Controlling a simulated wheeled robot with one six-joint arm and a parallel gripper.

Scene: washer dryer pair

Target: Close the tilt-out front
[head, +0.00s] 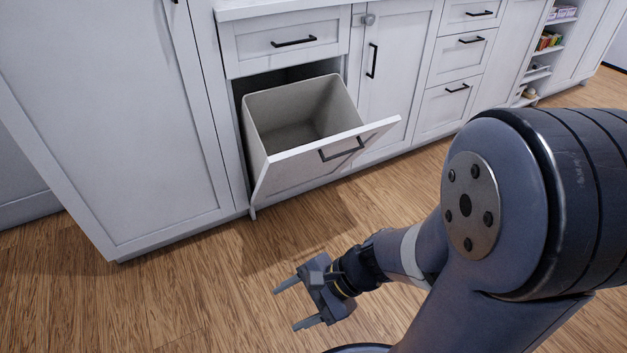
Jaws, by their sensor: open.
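The tilt-out front (300,172) is a white cabinet panel with a black bar handle (342,149). It is tilted outward at the top, hinged near the floor, and stands wide open. A beige bin (258,133) sits behind it and looks empty. My gripper (284,305) is open and empty, in front of the panel and nearer to me over the wood floor. It points left in the picture and is apart from the panel. Nothing hides the handle.
A closed drawer (286,43) is above the opening. A tall white cabinet (118,120) stands at left. A closed door (385,75) and several drawers are at right, with open shelves (540,60) beyond. The wood floor (150,300) is clear in front.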

